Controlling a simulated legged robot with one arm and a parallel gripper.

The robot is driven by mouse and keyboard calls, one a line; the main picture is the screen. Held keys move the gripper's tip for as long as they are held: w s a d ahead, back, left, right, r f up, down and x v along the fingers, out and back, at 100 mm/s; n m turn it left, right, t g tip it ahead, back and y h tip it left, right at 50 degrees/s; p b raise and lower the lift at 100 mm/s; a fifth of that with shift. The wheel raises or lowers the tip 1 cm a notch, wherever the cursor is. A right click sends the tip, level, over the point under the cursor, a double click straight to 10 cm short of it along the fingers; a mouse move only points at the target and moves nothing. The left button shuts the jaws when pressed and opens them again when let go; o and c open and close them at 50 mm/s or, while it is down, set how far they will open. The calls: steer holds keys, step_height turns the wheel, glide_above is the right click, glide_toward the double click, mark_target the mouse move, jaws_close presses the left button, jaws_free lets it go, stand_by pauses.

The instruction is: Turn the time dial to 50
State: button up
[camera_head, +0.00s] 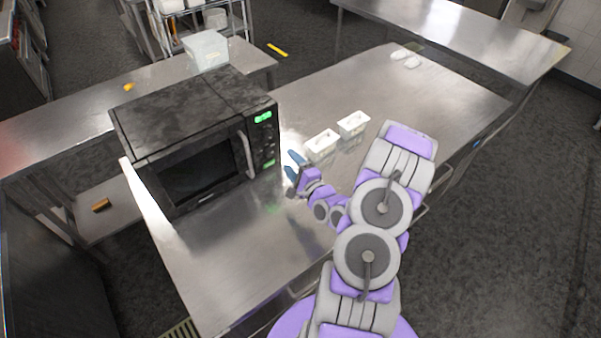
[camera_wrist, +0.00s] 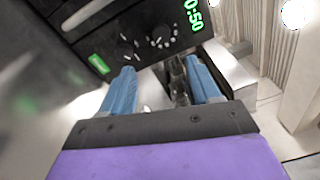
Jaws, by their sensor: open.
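A black microwave (camera_head: 200,130) stands on the steel table, its control panel at the right of its front. In the wrist view the panel shows two round dials: one ringed with marks (camera_wrist: 160,40) near the display and another (camera_wrist: 122,49) to its left. Which is the time dial I cannot tell for certain. The green display (camera_wrist: 194,14) is cut by the top edge and appears to read 0:50. My gripper (camera_head: 291,164) is just right of the panel. Its blue fingers (camera_wrist: 160,66) are open, empty, and apart from the dials.
Two small white containers, one nearer (camera_head: 322,144) and one farther (camera_head: 353,124), stand on the table behind my gripper. The microwave's door handle (camera_head: 246,154) sticks out left of the panel. The table's front part (camera_head: 240,260) is clear.

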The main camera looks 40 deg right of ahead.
steer(key=shift+s+a+f, duration=0.1)
steer(key=shift+s+a, duration=0.05)
steer(key=shift+s, duration=0.95)
steer(key=shift+s+a, duration=0.1)
steer(key=shift+s, duration=1)
steer(key=w+a+f+n+g+y+b, duration=0.25)
steer(key=w+a+n+g, duration=0.2)
steer(key=n+g, duration=0.4)
steer(key=s+a+r+n+g+b, duration=0.1)
steer(key=s+a+r+n+g, duration=0.2)
steer(key=s+a, duration=0.5)
steer(key=s+a+r+n+g+b, duration=0.2)
steer(key=s+a+r+n+g, duration=0.2)
steer(key=s, duration=1)
steer(key=s+a+r+n+g+b, duration=0.2)
steer(key=s+a+r+n+g, duration=0.2)
steer(key=s+a+r+n, duration=0.3)
steer(key=s+a, duration=0.4)
steer(key=a, duration=0.1)
steer(key=shift+s+r, duration=0.2)
steer(key=shift+r, duration=0.05)
steer(key=shift+g, duration=0.25)
